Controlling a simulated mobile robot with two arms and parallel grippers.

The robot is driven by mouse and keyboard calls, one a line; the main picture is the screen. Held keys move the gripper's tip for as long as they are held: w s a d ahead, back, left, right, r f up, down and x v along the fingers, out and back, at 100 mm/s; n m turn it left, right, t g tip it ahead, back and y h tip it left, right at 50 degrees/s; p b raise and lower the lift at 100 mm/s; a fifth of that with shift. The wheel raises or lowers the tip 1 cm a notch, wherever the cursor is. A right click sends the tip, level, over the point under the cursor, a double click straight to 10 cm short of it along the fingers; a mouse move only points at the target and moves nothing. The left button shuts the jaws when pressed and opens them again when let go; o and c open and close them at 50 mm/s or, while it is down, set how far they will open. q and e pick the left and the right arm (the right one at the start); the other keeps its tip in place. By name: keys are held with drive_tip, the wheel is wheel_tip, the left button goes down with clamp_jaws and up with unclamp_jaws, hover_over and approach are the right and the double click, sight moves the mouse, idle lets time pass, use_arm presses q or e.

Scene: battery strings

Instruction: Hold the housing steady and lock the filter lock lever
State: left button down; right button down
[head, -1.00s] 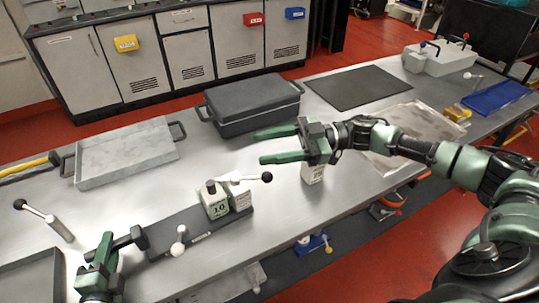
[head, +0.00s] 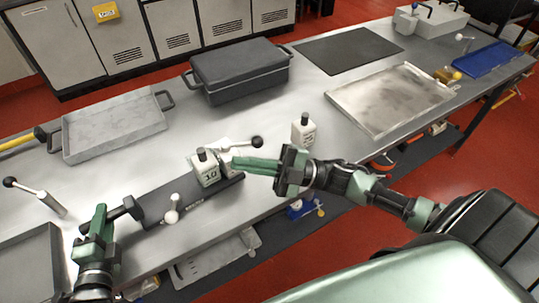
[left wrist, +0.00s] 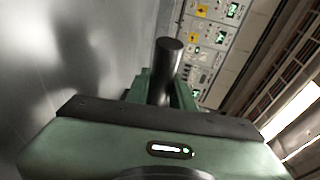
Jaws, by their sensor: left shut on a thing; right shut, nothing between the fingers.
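The housing is a dark base plate (head: 155,199) carrying a white block marked 10 (head: 207,172) with a black cap. A lever with a black ball knob (head: 256,142) points right from behind the block. A second, pale-knobbed lever (head: 172,210) stands at the base's front edge. My left gripper (head: 103,215) is shut on a black handle (head: 127,207) at the base's left end; the handle also shows as a dark cylinder in the left wrist view (left wrist: 166,65). My right gripper (head: 238,163) is shut and empty, its fingertips just right of the block; contact cannot be told.
A white bottle (head: 303,132) stands behind my right gripper. A lidded dark case (head: 240,73), a grey tray (head: 115,132) and a shallow metal tray (head: 390,99) sit around the bench. Another ball-ended lever (head: 37,193) is at left. The bench between case and housing is clear.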

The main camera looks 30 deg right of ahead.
drive_tip(key=s+d+f+n+t+h, duration=0.2)
drive_tip(key=s+d+f+t+h, duration=0.55)
drive_tip(key=s+d+h, duration=0.3)
drive_tip(key=w+d+r+x, duration=0.1)
drive_tip(key=d+x, duration=0.1)
drive_tip(key=x, duration=1.1)
drive_tip(key=shift+w+d, duration=0.2)
drive_tip(key=shift+d, duration=0.15)
drive_tip(key=shift+w+y, duration=0.1)
drive_tip(key=shift+y, duration=0.45)
drive_tip(key=shift+w+d+g+y, duration=0.15)
drive_tip(key=shift+d+g+y, duration=0.1)
drive_tip(key=shift+g+y, duration=0.1)
